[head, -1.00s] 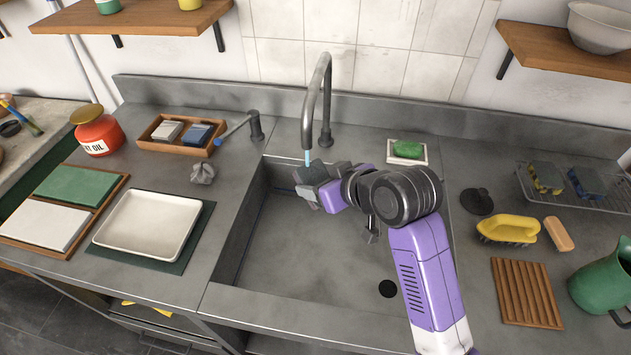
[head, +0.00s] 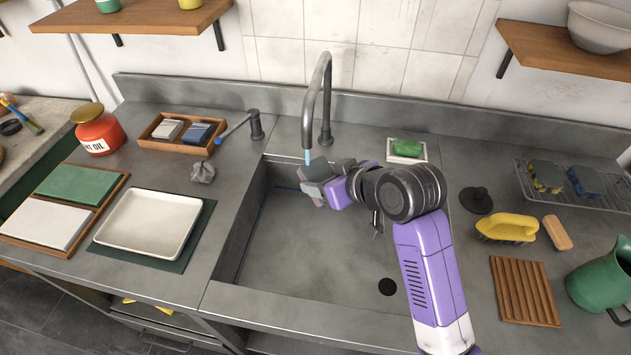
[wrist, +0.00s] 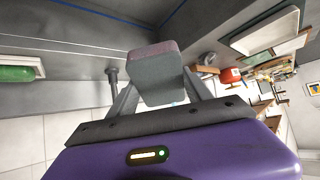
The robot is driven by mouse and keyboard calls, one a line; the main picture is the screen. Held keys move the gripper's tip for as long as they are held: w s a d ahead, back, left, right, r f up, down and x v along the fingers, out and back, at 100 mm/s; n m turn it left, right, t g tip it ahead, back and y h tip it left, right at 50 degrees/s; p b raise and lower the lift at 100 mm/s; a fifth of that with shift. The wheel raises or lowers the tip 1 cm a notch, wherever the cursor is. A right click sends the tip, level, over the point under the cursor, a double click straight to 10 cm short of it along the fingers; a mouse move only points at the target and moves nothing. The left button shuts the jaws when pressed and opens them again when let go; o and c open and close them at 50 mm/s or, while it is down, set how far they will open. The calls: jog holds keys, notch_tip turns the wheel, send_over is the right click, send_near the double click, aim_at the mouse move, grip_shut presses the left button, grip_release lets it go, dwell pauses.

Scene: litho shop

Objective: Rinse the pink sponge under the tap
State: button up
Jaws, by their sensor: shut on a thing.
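My gripper (head: 322,184) is over the left part of the steel sink (head: 300,245), just below the tap's spout (head: 308,138). It is shut on the sponge, a block with a grey side and a dull pink strip (wrist: 157,75), seen between the fingers in the wrist view. In the head view the gripper mostly hides the sponge. A short pale blue stream of water (head: 308,157) runs from the spout down to the gripper and held sponge. Where it lands exactly is hard to tell. The tap lever with a blue tip (head: 236,128) stands left of the sink.
A green soap on a dish (head: 407,149) sits behind the sink's right side. A white tray (head: 150,222) and a crumpled grey lump (head: 202,172) lie left. A yellow brush (head: 508,228), wooden rack (head: 525,290) and wire rack (head: 605,197) stand right.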

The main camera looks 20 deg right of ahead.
jog(key=s+d+p, duration=0.1)
jog(key=s+d, duration=0.1)
jog(key=s, duration=0.5)
jog(key=shift+s, duration=0.25)
dwell(0.3)
jog(key=shift+d, duration=0.1)
dwell(1.1)
jog(key=p+v, duration=0.4)
jog(key=v, duration=0.2)
jog(key=shift+s, duration=0.15)
jog(key=shift+d+r, duration=0.15)
dwell(1.1)
